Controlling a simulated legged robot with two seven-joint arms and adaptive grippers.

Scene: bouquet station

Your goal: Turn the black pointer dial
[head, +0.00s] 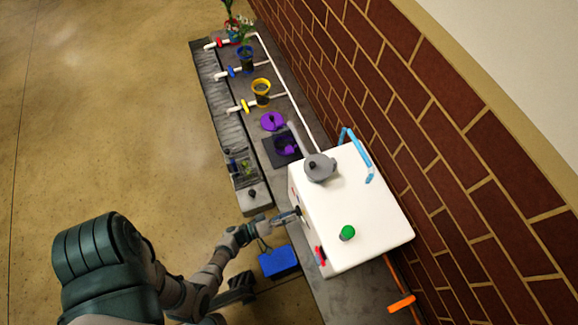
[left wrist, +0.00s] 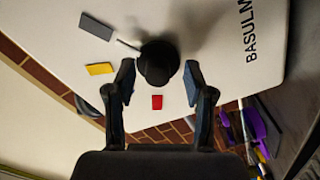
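The black pointer dial (left wrist: 158,64) is on the white face of the box (left wrist: 215,40) in the left wrist view, with a thin pale pointer reaching up and left. My left gripper (left wrist: 158,84) is open, with one fingertip on each side of the dial and narrow gaps showing. In the head view my left gripper (head: 294,215) is at the left side of the white box (head: 365,205) and hides the dial. Grey, yellow and red marks (left wrist: 157,102) sit around the dial. I do not make out my right gripper.
On the box are a grey knob-like part (head: 320,167), a green button (head: 347,232) and a blue handle (head: 365,155). A blue block (head: 278,262) is below my left gripper. A brick wall (head: 440,150) stands behind; open floor (head: 100,120) lies left.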

